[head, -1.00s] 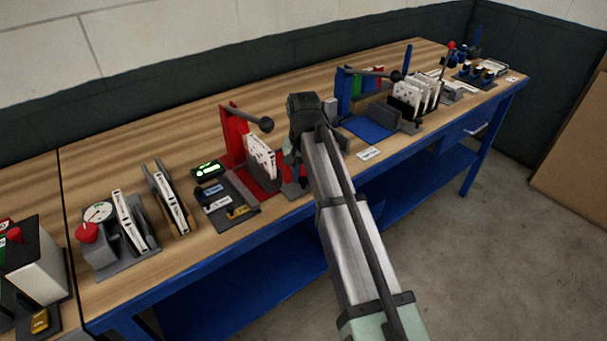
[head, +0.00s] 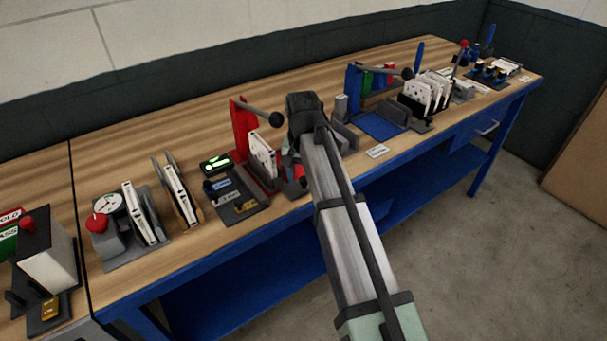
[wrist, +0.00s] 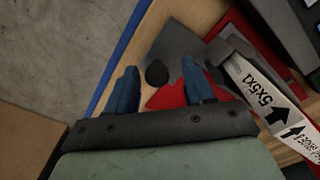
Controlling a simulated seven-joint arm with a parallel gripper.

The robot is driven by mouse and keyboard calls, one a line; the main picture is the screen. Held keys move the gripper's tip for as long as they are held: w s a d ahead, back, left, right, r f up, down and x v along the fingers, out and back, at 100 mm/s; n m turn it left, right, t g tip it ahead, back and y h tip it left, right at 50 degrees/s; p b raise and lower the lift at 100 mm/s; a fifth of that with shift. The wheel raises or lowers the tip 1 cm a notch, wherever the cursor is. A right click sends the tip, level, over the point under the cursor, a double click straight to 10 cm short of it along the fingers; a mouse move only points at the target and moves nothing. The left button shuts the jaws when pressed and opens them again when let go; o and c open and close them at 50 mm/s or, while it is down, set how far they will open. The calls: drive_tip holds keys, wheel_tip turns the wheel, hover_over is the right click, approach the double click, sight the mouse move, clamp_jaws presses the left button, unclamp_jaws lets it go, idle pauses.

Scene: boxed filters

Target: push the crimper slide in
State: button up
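The crimper is a red stand (head: 241,127) with a grey lever ending in a black ball. A white boxed filter (head: 264,160) stands upright in it. In the wrist view the printed white filter (wrist: 262,95) is at the right. A black round knob (wrist: 157,73), which looks like the slide's handle, sits over a grey plate (wrist: 172,48) beside a red part (wrist: 168,97). My gripper (wrist: 158,68) is open, with one blue finger on each side of the knob, apart from it. In the head view my arm hides most of the fingers and the knob.
A blue station (head: 380,125) with a lever and several white filters (head: 428,92) stand to the right. A grey tray (head: 238,196) with small labelled parts and more filters (head: 180,195) stand to the left. The bench's blue front edge (wrist: 120,55) is close to my gripper.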

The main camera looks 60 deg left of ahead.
drive_tip(key=shift+w, duration=0.1)
idle(0.3)
drive_tip(key=shift+w, duration=1.6)
wheel_tip(320, 180, up, 14)
drive_tip(key=w+d+f+m, duration=0.1)
drive_tip(key=w+d+f, duration=0.7)
drive_tip(key=w, duration=0.2)
drive_tip(key=w+d+f+m, duration=0.1)
drive_tip(key=w+d+f, duration=0.7)
drive_tip(key=w, duration=0.3)
drive_tip(key=shift+w+d+f, duration=0.15)
drive_tip(key=shift+d+f, duration=0.05)
drive_tip(key=shift+f, duration=0.35)
